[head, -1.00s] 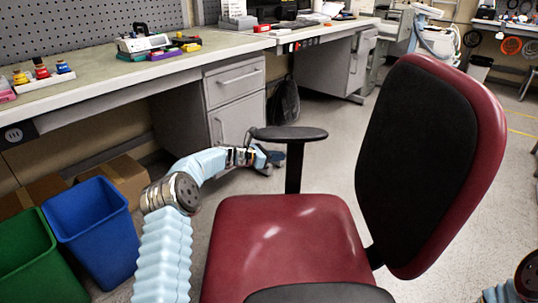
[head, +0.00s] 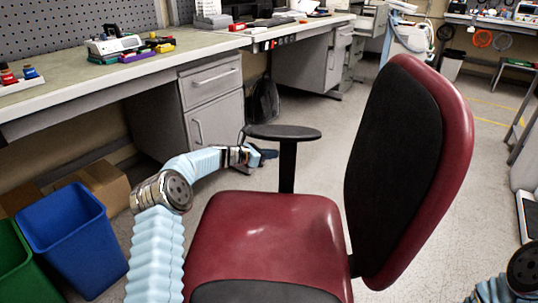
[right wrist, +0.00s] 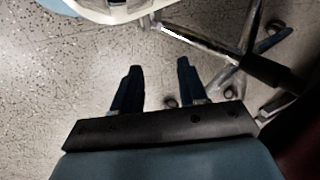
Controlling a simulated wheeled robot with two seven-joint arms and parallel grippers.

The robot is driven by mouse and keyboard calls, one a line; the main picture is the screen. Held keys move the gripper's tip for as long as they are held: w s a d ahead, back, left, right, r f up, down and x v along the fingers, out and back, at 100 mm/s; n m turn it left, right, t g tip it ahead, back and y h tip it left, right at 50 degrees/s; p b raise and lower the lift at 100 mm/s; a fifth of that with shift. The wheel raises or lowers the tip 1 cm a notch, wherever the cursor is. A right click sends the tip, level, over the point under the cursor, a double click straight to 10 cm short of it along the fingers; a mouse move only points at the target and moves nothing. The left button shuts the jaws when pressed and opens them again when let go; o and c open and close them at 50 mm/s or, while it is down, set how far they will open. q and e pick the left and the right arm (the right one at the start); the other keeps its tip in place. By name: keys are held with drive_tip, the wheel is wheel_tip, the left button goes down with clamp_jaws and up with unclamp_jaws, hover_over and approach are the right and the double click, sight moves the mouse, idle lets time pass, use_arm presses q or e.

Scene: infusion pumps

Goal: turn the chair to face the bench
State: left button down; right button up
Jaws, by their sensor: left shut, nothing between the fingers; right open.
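The chair has a dark red seat (head: 265,235) and a tall black backrest with a red shell (head: 400,165) on the right. Its seat front points left in the head view. The far armrest (head: 283,132) stands on a black post; the near armrest (head: 265,292) is cut off at the bottom. The bench (head: 150,75) runs along the left and back. My left gripper (head: 262,156) is shut and empty, just left of the far armrest post; contact is unclear. My right gripper (right wrist: 157,80) is open and empty above the floor, with chair base legs (right wrist: 225,50) beyond it.
A blue bin (head: 70,235) and a green bin (head: 15,265) stand at lower left, with cardboard boxes (head: 105,188) behind. Grey drawers (head: 212,105) and a dark bag (head: 264,100) are under the bench. Floor beyond the chair is open; a white unit stands at right (head: 525,180).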

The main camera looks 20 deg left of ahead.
use_arm(q)
drive_tip(key=b+v, duration=0.1)
drive_tip(key=v, duration=1.3)
